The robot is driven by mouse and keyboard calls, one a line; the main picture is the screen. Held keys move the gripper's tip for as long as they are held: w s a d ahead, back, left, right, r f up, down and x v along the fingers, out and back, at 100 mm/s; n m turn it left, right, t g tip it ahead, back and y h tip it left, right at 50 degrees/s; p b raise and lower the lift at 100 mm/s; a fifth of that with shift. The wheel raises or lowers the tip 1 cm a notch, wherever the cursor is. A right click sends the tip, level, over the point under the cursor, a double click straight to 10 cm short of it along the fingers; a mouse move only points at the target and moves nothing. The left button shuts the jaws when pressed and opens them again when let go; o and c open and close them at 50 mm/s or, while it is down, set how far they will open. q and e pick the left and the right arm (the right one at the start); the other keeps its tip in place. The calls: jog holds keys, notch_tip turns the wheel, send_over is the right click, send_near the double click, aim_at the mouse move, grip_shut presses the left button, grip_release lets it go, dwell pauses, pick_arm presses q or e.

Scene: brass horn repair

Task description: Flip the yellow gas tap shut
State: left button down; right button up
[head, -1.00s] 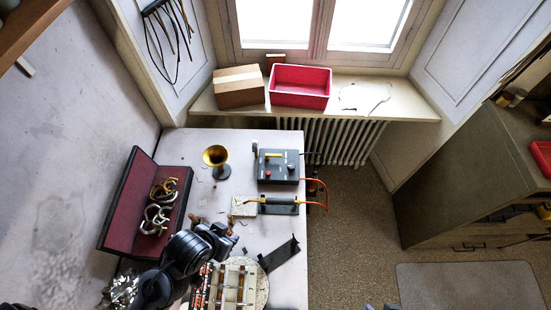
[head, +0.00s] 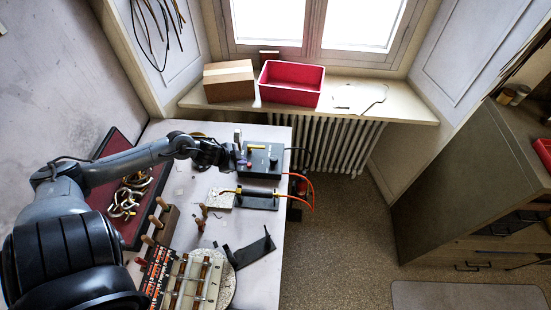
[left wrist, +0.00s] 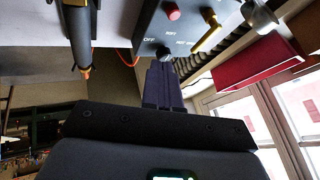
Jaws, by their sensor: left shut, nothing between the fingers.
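The yellow gas tap (head: 257,146) is a small yellow lever on top of a dark grey control box (head: 270,162) at the right edge of the bench. The left wrist view shows the yellow lever (left wrist: 205,39) beside a red button (left wrist: 172,12) and a dark knob (left wrist: 163,53). My left gripper (head: 236,158) is at the left side of the box, just left of the lever. In the left wrist view its fingers (left wrist: 162,80) are together and empty, apart from the lever in the picture. My right gripper is out of view.
A torch on a dark stand (head: 262,200) with an orange hose (head: 308,190) lies in front of the box. A red case (head: 126,230) with metal rings sits left, below my arm. A red bin (head: 291,84) and a cardboard box (head: 229,81) stand on the sill.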

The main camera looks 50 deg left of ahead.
pick_arm(q)
jog(key=shift+w+a+r+m+y+b, duration=0.2)
jog(key=shift+w+a+m+y+b, duration=0.1)
jog(key=shift+w+a+b, duration=0.55)
jog(key=shift+s+a, duration=0.1)
jog(key=b+x, duration=0.2)
jog(key=x, duration=0.8)
jog(key=shift+r+b, duration=0.1)
jog(key=shift+b, duration=0.2)
jog(key=shift+w+a, duration=0.9)
jog(key=shift+w, duration=0.05)
jog(key=shift+w+a, duration=0.45)
